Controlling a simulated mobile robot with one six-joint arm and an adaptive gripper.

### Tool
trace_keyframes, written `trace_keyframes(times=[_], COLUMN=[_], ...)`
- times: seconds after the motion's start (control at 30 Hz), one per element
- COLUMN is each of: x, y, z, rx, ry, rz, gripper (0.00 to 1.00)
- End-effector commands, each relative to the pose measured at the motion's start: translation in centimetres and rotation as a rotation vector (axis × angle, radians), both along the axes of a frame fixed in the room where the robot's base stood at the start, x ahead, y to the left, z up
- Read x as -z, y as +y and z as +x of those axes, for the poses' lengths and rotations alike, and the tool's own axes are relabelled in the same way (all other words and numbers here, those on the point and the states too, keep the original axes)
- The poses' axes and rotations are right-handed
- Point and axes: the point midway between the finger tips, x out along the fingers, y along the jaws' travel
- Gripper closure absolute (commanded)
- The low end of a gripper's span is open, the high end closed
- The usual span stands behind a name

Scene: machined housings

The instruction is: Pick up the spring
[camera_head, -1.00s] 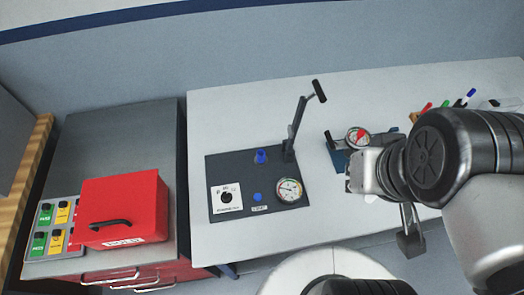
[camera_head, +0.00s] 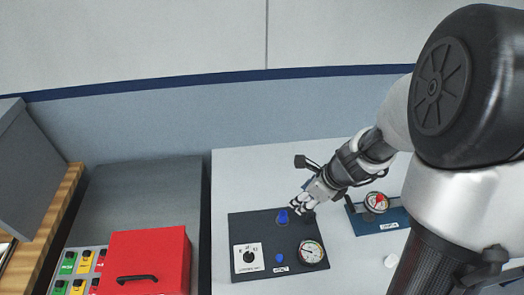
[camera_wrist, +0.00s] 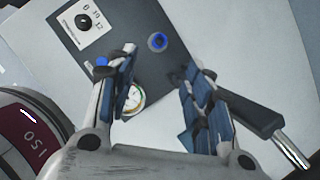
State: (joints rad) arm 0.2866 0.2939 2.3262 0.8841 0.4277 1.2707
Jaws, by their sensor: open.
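A short blue upright part (camera_head: 283,217) stands on the dark panel (camera_head: 238,221); I cannot make out coils, but it may be the spring. My gripper (camera_head: 300,203) is open and empty, just right of and close to the blue part. Its two spread fingers also show in the wrist view (camera_wrist: 165,72).
A gauge (camera_head: 311,252) and a dial plate (camera_head: 248,258) sit on the panel. A dark lever (camera_wrist: 250,114) stands right of my fingers. A blue fixture (camera_head: 390,224) with a gauge is to the right. A red box (camera_head: 150,262) is at left.

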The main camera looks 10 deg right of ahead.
Motion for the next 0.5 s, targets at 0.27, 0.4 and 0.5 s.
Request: trace_keyframes(times=[0.27, 0.4, 0.5], x=[3.4, 6.4, 8.5], y=[-0.3, 0.4, 1.0], z=[0.7, 1.6, 2.3], rx=[0.116, 0.112, 0.11], ry=[0.038, 0.039, 0.039], rz=[0.031, 0.029, 0.03], gripper=[0.53, 0.53, 0.53])
